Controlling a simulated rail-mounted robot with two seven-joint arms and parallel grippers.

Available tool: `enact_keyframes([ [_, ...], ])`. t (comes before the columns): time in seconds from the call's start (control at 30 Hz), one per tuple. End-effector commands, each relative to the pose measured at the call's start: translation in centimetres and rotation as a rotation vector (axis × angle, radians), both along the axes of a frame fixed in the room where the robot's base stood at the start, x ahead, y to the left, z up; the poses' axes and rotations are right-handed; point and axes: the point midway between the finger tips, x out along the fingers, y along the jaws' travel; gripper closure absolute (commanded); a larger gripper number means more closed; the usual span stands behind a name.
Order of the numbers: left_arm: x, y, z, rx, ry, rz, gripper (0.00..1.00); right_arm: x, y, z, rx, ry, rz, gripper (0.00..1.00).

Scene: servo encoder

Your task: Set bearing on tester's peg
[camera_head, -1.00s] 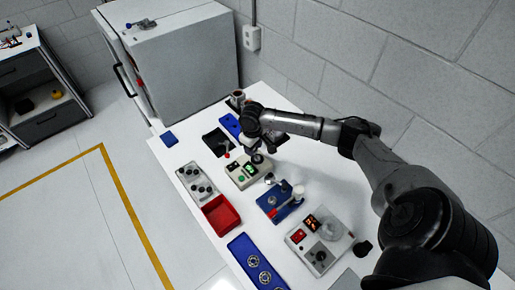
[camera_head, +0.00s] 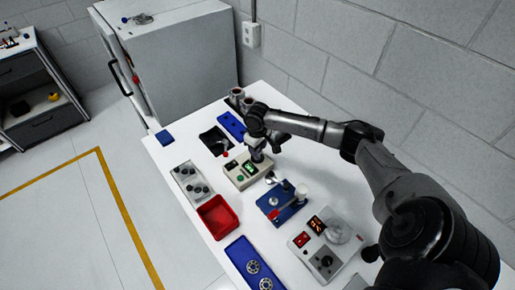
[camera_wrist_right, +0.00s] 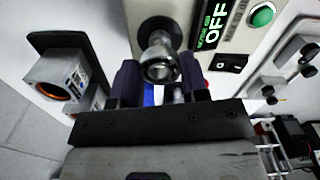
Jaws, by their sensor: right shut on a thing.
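The tester (camera_head: 240,173) is a pale box with a lit green display and a green button, in the middle of the table. In the right wrist view its display (camera_wrist_right: 213,25) reads OFF. My right gripper (camera_head: 259,157) is low over the tester's far right end. In the right wrist view the gripper (camera_wrist_right: 160,85) is shut on a shiny round metal piece (camera_wrist_right: 160,68), which looks like the bearing. That piece is close in front of a dark round base (camera_wrist_right: 158,28) on the tester. I cannot tell whether it is around the peg. My left gripper is out of view.
A blue tray (camera_head: 238,250) with more bearings lies at the near edge. A red bin (camera_head: 216,216), a grey knob box (camera_head: 190,183), a blue fixture (camera_head: 270,209) and a grey device (camera_head: 318,257) surround the tester. Cups (camera_head: 237,97) stand at the back.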

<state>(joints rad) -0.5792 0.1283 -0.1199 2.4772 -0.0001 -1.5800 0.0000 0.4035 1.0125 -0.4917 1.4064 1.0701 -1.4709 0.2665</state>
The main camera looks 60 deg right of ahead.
Motion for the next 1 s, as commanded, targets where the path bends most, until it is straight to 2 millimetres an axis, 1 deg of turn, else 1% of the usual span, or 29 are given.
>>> enact_keyframes([
  [0.03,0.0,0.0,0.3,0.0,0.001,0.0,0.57,0.0,-0.1,0.4,0.0,-0.002,-0.001,0.83],
  [0.27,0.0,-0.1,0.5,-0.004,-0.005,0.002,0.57,0.0,0.0,0.3,0.0,-0.001,-0.001,0.83],
  [0.8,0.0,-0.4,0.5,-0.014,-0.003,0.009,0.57,0.0,0.0,-1.2,0.001,0.0,-0.001,0.83],
  [1.0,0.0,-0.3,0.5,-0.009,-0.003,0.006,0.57,0.1,0.0,-1.4,0.0,-0.001,-0.001,0.83],
])
